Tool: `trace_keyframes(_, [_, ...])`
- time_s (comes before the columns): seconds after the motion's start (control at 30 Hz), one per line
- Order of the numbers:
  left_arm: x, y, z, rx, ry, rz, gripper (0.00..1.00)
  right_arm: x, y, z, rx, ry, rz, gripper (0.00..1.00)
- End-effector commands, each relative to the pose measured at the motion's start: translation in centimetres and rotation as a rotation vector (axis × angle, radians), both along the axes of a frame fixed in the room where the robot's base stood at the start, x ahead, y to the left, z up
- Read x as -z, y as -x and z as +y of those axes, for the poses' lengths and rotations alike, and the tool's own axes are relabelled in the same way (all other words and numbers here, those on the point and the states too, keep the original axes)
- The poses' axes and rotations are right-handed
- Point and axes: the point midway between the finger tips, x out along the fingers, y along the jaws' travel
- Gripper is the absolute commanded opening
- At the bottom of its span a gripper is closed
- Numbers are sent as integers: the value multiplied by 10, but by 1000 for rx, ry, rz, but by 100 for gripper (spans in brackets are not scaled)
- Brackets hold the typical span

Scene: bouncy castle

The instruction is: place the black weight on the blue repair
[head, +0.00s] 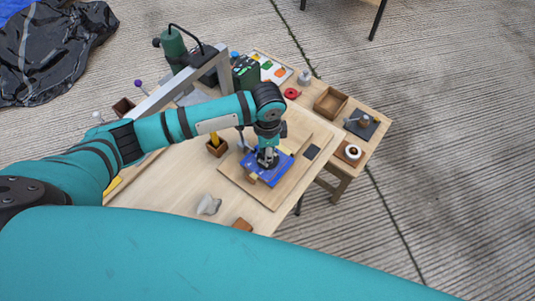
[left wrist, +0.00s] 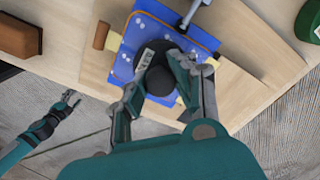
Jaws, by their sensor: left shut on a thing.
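The blue repair (left wrist: 127,48) is a blue patch with pale dots, lying on a wooden board; it also shows in the head view (head: 276,171). My left gripper (left wrist: 160,80) is shut on the black weight (left wrist: 156,67), a round dark piece with a pale labelled face. The gripper and weight are over the blue repair; I cannot tell whether the weight touches it. In the head view my left gripper (head: 267,157) points down at the patch and mostly hides the weight. My right gripper (left wrist: 68,100) shows small in the left wrist view, empty, its fingers apart.
The wooden board (head: 232,173) lies on the worktable. A side table holds a wooden tray (head: 330,103) and a tape roll (head: 352,152). A yellow-handled tool stands in a wooden holder (head: 216,147). A grey object (head: 208,205) sits near the front edge.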

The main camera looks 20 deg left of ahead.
Motion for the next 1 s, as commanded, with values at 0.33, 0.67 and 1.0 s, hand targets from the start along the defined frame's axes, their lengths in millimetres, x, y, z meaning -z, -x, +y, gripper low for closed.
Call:
trace_keyframes(0.33, [1,0,0,-1,0,0,34,-3,-14,-2,-1,0,-24,54])
trace_keyframes(0.67, [1,0,0,-1,0,-1,48,-3,-14,-4,-1,3,-23,54])
trace_keyframes(1.0, [-39,-2,0,0,2,-6,48,1,-12,-4,-1,3,-20,54])
